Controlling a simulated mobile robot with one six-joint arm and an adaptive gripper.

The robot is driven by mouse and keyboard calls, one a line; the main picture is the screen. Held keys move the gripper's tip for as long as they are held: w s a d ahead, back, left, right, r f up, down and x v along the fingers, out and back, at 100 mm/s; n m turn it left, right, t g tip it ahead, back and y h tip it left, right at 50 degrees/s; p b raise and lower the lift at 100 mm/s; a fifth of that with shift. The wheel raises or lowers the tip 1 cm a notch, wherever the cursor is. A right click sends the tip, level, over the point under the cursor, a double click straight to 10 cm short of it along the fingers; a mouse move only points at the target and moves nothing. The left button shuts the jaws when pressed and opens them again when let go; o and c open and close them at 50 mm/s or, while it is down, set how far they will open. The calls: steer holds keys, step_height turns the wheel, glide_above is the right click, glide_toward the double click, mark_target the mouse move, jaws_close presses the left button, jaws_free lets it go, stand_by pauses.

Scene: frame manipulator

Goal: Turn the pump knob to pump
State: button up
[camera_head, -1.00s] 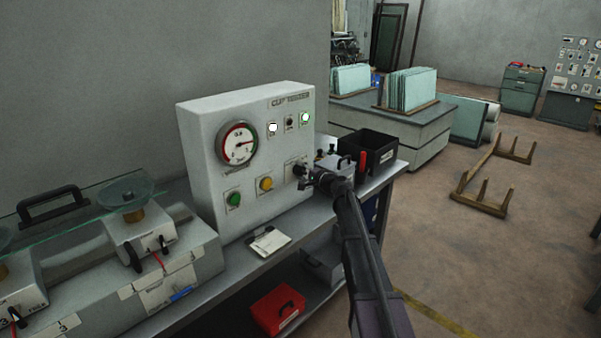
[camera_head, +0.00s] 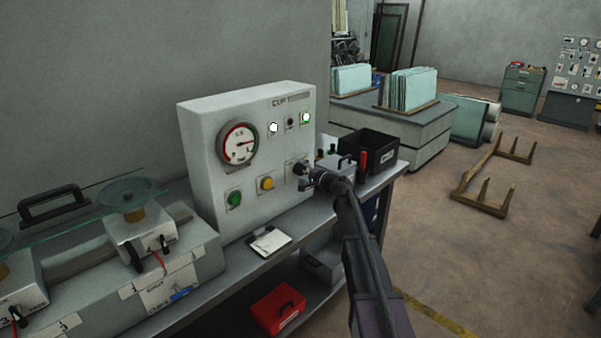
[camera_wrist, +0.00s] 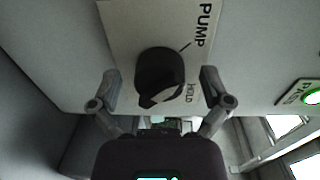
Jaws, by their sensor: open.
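The pump knob (camera_wrist: 160,76) is a black rotary knob on a pale label plate (camera_wrist: 126,28), between the two fingers in the wrist view. The printed words PUMP and HOLD show beside it. My gripper (camera_wrist: 160,88) is open, with one finger on each side of the knob and visible gaps to it. In the head view my gripper (camera_head: 306,178) is at the lower right of the white control box (camera_head: 205,150) and largely covers the knob. I cannot tell exactly which mark the knob points to.
The box carries a round gauge (camera_head: 238,143), a green button (camera_head: 234,199), a yellow button (camera_head: 266,184) and a lit green lamp (camera_head: 306,118). A black bin (camera_head: 368,146) and small grey case (camera_head: 337,166) stand close to the right of my gripper. A notepad (camera_head: 269,242) lies on the bench.

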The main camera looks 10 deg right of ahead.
steer(key=s+a+f+n+g+h+p, duration=0.15)
steer(key=s+a+f+n+g, duration=0.25)
steer(key=s, duration=0.7)
steer(key=s+a+f+n+g+h+p, duration=0.1)
steer(key=s+a+f+n+g+p, duration=0.2)
steer(key=s, duration=0.7)
steer(key=s+d+f+n+g+h+p, duration=0.1)
steer(key=s+d+f+g+h, duration=0.1)
steer(key=s, duration=0.9)
steer(key=s+d+f+n+g+h+p, duration=0.1)
steer(key=s+d+g+h, duration=0.4)
steer(key=s, duration=0.7)
steer(key=shift+s+f+n+h+p, duration=0.3)
steer(key=shift+f+n+h, duration=0.05)
steer(key=shift+n, duration=0.45)
